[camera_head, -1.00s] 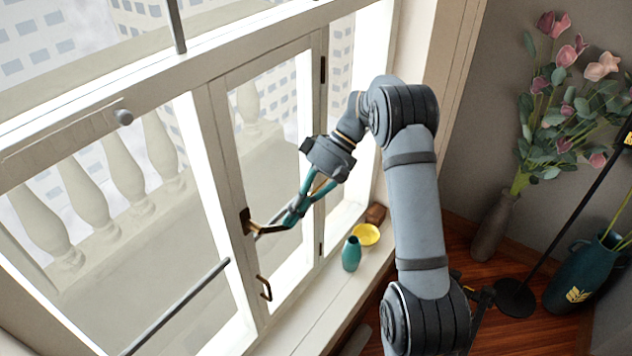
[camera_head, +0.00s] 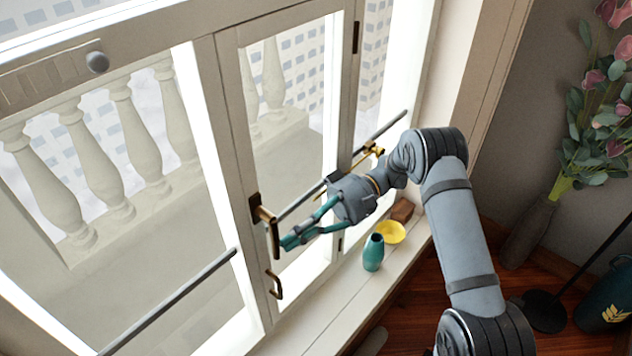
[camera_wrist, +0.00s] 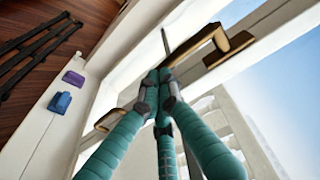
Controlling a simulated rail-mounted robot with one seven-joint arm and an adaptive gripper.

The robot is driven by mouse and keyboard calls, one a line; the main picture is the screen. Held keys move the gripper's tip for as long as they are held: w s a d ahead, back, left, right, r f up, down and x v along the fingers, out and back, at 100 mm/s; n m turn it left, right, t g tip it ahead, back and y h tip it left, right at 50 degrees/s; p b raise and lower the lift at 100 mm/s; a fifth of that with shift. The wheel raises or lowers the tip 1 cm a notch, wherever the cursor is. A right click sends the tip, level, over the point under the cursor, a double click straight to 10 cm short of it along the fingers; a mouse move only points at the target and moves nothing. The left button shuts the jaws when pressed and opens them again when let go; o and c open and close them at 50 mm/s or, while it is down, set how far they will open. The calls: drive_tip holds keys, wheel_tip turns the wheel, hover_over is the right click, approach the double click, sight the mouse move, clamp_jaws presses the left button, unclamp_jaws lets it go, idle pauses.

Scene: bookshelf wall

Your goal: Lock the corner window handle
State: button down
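The upper brass window handle (camera_head: 265,216) is on the narrow window's left frame, its lever hanging down from the plate. It also shows in the wrist view (camera_wrist: 205,46). My gripper (camera_head: 290,242) has its teal fingers brought together just right of the lever's lower end. In the wrist view the fingertips (camera_wrist: 158,78) meet close to the lever's end; whether they touch it I cannot tell. Nothing shows between the fingers. A second brass handle (camera_head: 274,285) sits lower on the same frame, and also shows left of the fingers in the wrist view (camera_wrist: 103,121).
On the sill, right of my gripper, stand a teal vase (camera_head: 373,253), a yellow bowl (camera_head: 391,232) and a brown block (camera_head: 402,210). A grey rail (camera_head: 165,305) crosses the left window. A tall flower vase (camera_head: 528,232) stands on the floor at the right.

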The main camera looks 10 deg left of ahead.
drive_tip(key=shift+s+a+f, duration=0.1)
drive_tip(key=shift+s+a, duration=0.05)
drive_tip(key=shift+s, duration=0.15)
drive_tip(key=shift+w+b, duration=0.1)
drive_tip(key=shift+b, duration=0.2)
